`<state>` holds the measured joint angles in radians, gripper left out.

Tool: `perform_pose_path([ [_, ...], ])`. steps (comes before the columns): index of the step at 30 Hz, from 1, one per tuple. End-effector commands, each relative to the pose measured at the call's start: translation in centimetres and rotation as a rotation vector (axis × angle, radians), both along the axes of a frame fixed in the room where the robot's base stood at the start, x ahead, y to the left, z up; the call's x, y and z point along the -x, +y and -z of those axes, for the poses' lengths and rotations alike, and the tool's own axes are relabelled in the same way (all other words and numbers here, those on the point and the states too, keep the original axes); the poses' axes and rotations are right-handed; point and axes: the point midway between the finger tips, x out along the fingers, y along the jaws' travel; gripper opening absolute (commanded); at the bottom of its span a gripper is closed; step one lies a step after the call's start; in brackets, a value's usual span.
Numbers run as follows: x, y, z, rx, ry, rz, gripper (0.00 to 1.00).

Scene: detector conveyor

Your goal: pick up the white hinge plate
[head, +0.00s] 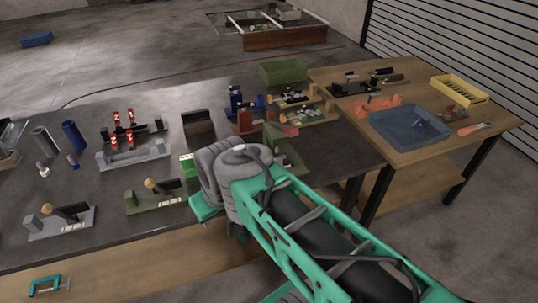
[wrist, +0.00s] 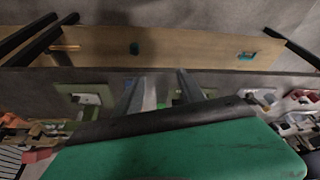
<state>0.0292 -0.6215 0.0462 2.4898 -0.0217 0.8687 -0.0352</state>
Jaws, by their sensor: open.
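My gripper (wrist: 161,76) shows in the wrist view as two thin grey fingers standing apart, with bare bench edge between their tips. In the head view my arm hides most of it, over the dark bench (head: 85,115). I cannot clearly pick out a white hinge plate in either view. A pale strip (wrist: 150,98) shows beside the left finger in the wrist view, too small to identify. A small green-and-white block (head: 188,165) stands just left of my arm in the head view.
An olive fixture (head: 152,202) and grey fixtures (head: 60,222) stand left of my arm. Red and blue fixtures crowd the bench behind it. A wooden table (head: 420,150) at right carries a blue tray (head: 381,117) and a yellow crate (head: 459,90).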

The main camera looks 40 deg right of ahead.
Motion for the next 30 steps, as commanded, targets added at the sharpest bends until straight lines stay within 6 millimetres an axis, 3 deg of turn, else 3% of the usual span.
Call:
perform_pose_path([
  [2,-2.2,-1.3,2.3,-0.005,-0.035,-0.014,0.47],
  [5,-6.5,-5.5,5.8,-0.022,-0.139,-0.015,0.47],
  [8,-10.4,-12.2,9.5,-0.033,-0.302,0.017,0.47],
  [9,-11.4,-15.3,10.7,-0.031,-0.377,0.043,0.47],
  [12,-12.0,-23.0,12.8,0.001,-0.561,0.134,0.47],
  [16,-10.4,-30.5,13.9,0.068,-0.736,0.254,0.47],
  [18,-9.5,-32.7,14.0,0.096,-0.787,0.295,0.47],
  [21,-9.6,-34.0,14.0,0.112,-0.816,0.316,0.47],
  [30,-13.9,-34.7,15.3,0.110,-0.814,0.310,0.47],
])
